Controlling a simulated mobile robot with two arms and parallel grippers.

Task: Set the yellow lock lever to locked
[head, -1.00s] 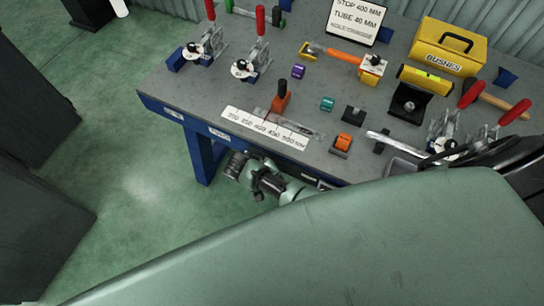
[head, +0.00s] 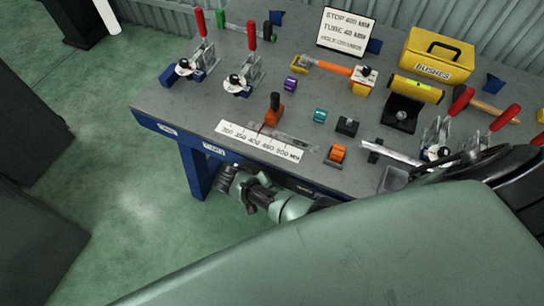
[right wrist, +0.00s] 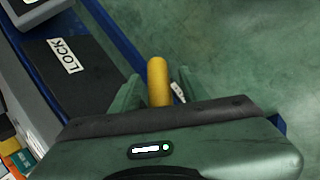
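The yellow lock lever (right wrist: 157,68) shows in the right wrist view as a rounded yellow bar. It stands beside the blue table edge, above the green floor in the picture. My right gripper (right wrist: 158,80) has one green finger on each side of the lever. A gap shows between the lever and the right-hand finger, so the gripper looks open around it. The lever's lower end is hidden by the gripper body. A white LOCK label (right wrist: 65,56) lies on a dark plate to the left. I cannot make out the lever in the head view.
The grey bench top (head: 180,108) carries red-handled clamps (head: 243,72), a scale strip (head: 260,140), an orange block (head: 338,153) and a yellow BUSHES box (head: 437,57). My own green arm links cover the lower right of the head view.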

